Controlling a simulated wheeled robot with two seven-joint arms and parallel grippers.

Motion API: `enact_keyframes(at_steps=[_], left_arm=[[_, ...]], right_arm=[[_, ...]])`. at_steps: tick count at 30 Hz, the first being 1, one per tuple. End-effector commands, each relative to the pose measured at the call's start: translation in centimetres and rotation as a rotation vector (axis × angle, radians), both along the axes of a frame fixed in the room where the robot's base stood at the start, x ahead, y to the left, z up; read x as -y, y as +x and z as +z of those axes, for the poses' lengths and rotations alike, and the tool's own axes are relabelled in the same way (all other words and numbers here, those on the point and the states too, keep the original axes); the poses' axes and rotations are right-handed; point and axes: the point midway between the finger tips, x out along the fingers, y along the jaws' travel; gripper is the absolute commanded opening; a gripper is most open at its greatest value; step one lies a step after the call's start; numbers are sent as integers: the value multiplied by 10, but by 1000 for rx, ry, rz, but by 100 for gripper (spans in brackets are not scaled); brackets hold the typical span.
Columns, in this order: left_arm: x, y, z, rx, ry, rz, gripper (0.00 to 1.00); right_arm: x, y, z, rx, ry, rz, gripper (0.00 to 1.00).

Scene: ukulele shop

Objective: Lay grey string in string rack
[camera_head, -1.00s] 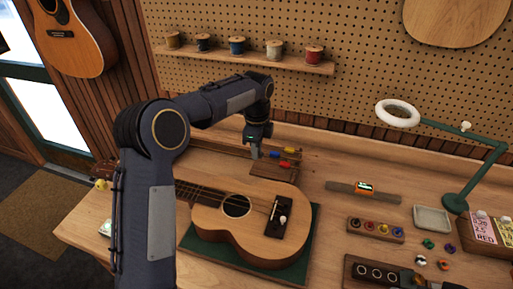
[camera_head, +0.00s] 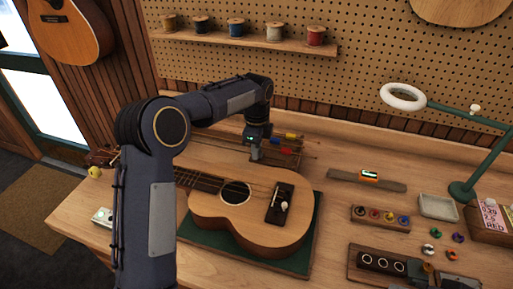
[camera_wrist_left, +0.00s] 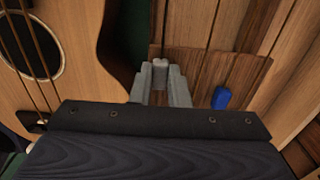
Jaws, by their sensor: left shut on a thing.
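The string rack (camera_head: 286,160) is a low brown wooden block behind the ukulele's body, and its slatted wood also shows in the wrist view (camera_wrist_left: 242,75). A blue end (camera_wrist_left: 221,97) shows right of the jaws in the wrist view. My left gripper (camera_head: 255,157) points down at the rack's left part. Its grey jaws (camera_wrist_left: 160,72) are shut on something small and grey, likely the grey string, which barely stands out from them. Whether it touches the rack is unclear. My right gripper is out of view.
A ukulele (camera_head: 245,225) lies on a green mat (camera_head: 308,232) just in front of the rack. A green lamp (camera_head: 465,190), a small tray (camera_head: 438,206) and a block of coloured pieces (camera_head: 382,216) stand to the right. A shelf of spools (camera_head: 250,43) hangs behind.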

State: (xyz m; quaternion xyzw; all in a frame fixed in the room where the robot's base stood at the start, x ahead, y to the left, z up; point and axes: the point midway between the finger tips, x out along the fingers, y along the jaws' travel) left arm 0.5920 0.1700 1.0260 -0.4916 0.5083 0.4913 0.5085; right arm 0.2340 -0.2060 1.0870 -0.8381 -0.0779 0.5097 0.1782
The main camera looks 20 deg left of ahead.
Motion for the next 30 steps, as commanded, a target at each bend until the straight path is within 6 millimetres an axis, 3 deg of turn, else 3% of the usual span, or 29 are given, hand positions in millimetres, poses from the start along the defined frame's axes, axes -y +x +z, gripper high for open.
enact_keyframes(at_steps=[29,30], left_arm=[[0,0,0,-1,0,0,0],[0,0,0,-1,0,0,20]], right_arm=[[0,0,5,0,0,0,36],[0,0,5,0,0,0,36]])
